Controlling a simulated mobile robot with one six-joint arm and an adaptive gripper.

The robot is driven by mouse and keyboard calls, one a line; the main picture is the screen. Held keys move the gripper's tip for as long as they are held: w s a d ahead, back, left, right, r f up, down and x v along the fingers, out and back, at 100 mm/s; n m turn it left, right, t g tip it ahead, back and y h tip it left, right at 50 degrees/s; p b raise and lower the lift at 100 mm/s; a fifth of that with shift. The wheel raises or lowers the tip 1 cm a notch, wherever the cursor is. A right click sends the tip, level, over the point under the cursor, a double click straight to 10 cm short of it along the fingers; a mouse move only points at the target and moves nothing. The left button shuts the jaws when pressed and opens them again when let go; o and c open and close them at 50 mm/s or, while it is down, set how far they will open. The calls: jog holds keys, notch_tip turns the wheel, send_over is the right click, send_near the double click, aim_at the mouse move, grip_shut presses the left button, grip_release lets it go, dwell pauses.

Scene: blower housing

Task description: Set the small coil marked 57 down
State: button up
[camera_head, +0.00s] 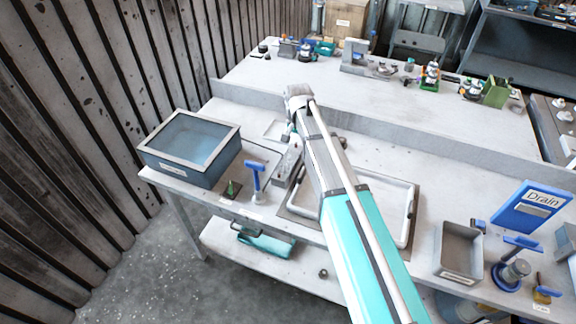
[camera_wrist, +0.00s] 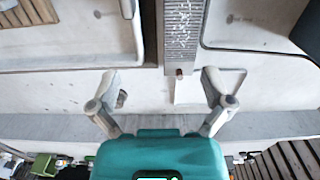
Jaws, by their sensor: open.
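In the wrist view my gripper (camera_wrist: 160,84) is open, its two fingers wide apart with nothing held between them. A small reddish-brown piece (camera_wrist: 179,72) sits at the end of a grey ribbed strip, between and beyond the fingertips; it may be the small coil, but no 57 can be read. A thin white square pad (camera_wrist: 200,90) lies beside it, partly behind the right finger. The pad also shows in the head view (camera_head: 271,130). A small dark round thing (camera_wrist: 121,98) shows beside the left finger. My arm hides much of this area in the head view.
A blue-grey glass-topped box (camera_head: 190,148) stands left. A shallow white tray (camera_head: 405,215) lies under my arm.

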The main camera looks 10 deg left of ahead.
aim_at(288, 161)
jog(key=a, duration=0.1)
jog(key=w+a, duration=0.1)
jog(key=a, duration=0.1)
jog(key=shift+w, duration=0.15)
jog(key=shift+f, duration=0.1)
notch_tip(288, 161, down, 8)
jog(key=b, duration=0.8)
jog(key=shift+d+f+b, duration=0.1)
jog(key=shift+f+b, duration=0.1)
jog(key=shift+b, duration=0.15)
dwell(0.3)
jog(key=shift+w+f+b, duration=0.1)
jog(key=shift+f+b, duration=2.5)
jog(key=c, duration=1.1)
